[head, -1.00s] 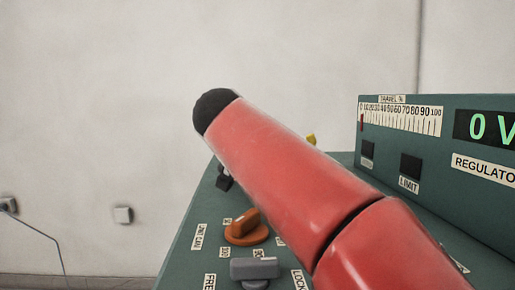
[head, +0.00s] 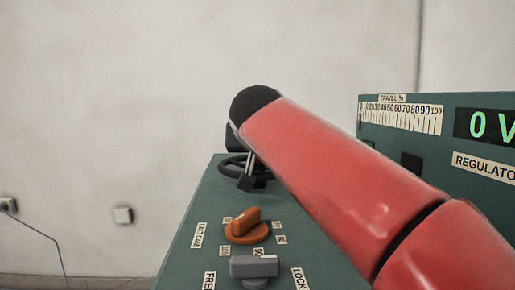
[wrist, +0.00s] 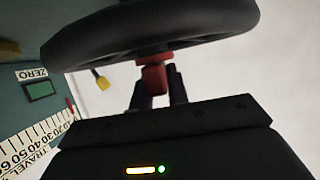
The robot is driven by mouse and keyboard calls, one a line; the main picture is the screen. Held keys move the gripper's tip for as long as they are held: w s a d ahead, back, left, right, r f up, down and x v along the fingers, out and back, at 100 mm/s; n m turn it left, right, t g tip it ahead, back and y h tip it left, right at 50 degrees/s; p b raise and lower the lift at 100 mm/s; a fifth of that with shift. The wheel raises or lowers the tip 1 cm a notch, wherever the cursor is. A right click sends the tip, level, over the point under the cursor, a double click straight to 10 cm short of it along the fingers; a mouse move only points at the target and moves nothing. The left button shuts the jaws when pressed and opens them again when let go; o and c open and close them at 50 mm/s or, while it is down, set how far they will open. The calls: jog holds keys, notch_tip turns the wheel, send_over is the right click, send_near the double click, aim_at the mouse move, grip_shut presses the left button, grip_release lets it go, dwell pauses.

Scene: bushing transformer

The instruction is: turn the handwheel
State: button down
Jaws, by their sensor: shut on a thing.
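The black handwheel (head: 262,178) lies flat at the far end of the green desk panel, partly hidden by my red arm. In the wrist view its thick black rim (wrist: 150,32) fills the top of the picture. A red grip piece (wrist: 154,78) shows against the wheel. My gripper (wrist: 156,82) has its two dark fingers on either side of this red piece and is shut on it. In the head view my gripper (head: 247,180) is small and dark at the wheel, and its contact is too small to make out.
An orange selector knob (head: 246,226) and a grey lever knob (head: 254,267) stand on the desk panel nearer me. The upright console with the travel scale (head: 400,115) and a display reading 0 V (head: 492,126) is at right. Open space lies left of the desk.

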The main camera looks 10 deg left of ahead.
aim_at(258, 171)
jog(key=c, duration=1.4)
grip_release()
jog(key=shift+o, duration=0.2)
jog(key=shift+s, duration=0.1)
jog(key=v, duration=0.7)
jog(key=shift+s+r+b, duration=0.15)
jog(key=shift+s+b, duration=0.15)
jog(key=shift+b, duration=0.05)
jog(key=shift+s, duration=0.1)
